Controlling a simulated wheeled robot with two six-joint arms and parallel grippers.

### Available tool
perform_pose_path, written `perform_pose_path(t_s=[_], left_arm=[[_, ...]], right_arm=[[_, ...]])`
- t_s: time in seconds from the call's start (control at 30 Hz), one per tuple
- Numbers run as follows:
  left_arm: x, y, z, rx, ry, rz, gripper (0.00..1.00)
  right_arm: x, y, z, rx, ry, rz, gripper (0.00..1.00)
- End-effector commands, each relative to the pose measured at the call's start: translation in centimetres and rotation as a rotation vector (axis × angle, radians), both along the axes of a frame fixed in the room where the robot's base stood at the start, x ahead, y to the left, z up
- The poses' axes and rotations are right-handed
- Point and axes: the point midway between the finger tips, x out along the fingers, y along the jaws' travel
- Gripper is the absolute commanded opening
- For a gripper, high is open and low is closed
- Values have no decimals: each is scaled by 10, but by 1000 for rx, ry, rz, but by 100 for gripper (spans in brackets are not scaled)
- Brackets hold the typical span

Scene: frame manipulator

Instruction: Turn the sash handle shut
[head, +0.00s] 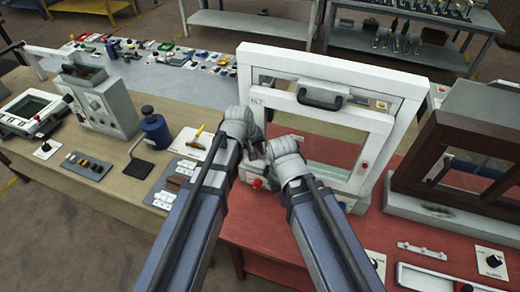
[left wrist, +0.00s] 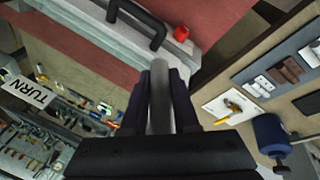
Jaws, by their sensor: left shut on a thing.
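The white sash window (head: 384,130) stands upright in its frame on the red bench top. A dark pull handle (head: 322,98) sits on its top rail; a dark loop handle (left wrist: 140,24) also shows in the left wrist view. My left gripper (head: 256,151) is at the window's left side. In the left wrist view, its dark fingers are shut on a grey bar (left wrist: 160,92), which looks like the sash handle. My right gripper (head: 272,151) is beside it, in front of the lower pane; its fingertips are too small to tell open from shut.
A red knob (head: 258,183) is just below my grippers. A brown-framed window unit (head: 450,150) stands close on the right. On the left are a blue canister (head: 155,130) and a grey machine (head: 105,105).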

Motion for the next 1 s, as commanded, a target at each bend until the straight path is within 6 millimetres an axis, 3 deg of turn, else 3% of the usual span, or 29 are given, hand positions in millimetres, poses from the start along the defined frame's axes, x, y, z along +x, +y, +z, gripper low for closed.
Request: perform_pose_path(t_s=[0.4,1.0], left_arm=[[3,12,-4,249,-79,0,0],[5,17,-3,328,-102,0,0]], right_arm=[[0,0,-5,0,0,0,0],[0,0,-7,0,0,-1,0]])
